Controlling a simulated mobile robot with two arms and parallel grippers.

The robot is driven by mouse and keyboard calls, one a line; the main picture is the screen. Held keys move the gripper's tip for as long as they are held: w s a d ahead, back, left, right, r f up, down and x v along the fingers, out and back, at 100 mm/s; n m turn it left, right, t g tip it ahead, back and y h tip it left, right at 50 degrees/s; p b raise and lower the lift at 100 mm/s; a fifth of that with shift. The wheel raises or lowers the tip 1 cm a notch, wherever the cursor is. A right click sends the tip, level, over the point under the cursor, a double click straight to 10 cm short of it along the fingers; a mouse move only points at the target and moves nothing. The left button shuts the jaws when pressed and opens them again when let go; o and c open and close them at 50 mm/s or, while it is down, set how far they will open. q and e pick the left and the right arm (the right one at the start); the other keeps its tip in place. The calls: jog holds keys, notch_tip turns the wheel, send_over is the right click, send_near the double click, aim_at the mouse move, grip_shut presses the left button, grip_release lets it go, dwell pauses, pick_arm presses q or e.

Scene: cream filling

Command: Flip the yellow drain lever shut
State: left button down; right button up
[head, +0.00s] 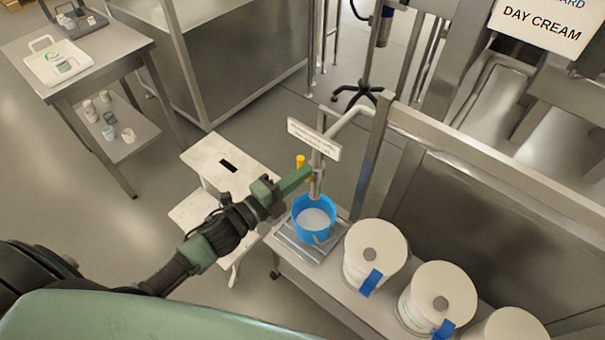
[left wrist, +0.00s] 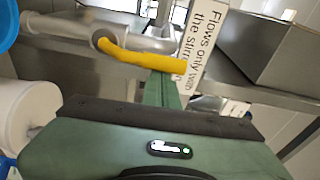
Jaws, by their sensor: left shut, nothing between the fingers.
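The yellow drain lever (head: 300,161) is on the metal drain pipe (head: 317,180), just below a white sign (head: 314,139). It shows larger in the left wrist view (left wrist: 145,58), reaching from the pipe toward my fingers. My left gripper (head: 303,174) is shut and empty, with its green fingertips at the lever. In the left wrist view the closed fingers (left wrist: 163,88) overlap the lever's free end; I cannot tell whether they touch it. A blue bucket (head: 299,217) with whitish cream inside stands under the pipe. My right gripper is not in view.
White lidded tubs (head: 375,246) with blue tags stand on the bench right of the bucket. A metal rail (head: 450,143) runs behind them. A white step stool (head: 211,159) stands left of the pipe. A side table (head: 100,75) is at upper left.

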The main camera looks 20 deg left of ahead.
pick_arm(q)
jog(key=shift+w+a, duration=0.1)
jog(key=shift+a, duration=0.15)
jog(key=w+a+f+n+t+b, duration=0.1)
jog(key=a+f+n, duration=0.2)
jog(key=n, duration=0.6)
jog(key=w+a+f+n+t+y+b, duration=0.1)
jog(key=w+a+f+n+b, duration=0.1)
jog(key=a+n, duration=0.4)
jog(key=shift+w+f+n, duration=0.15)
jog(key=shift+f+n, duration=0.65)
jog(key=shift+n, duration=0.6)
jog(key=shift+f, duration=0.15)
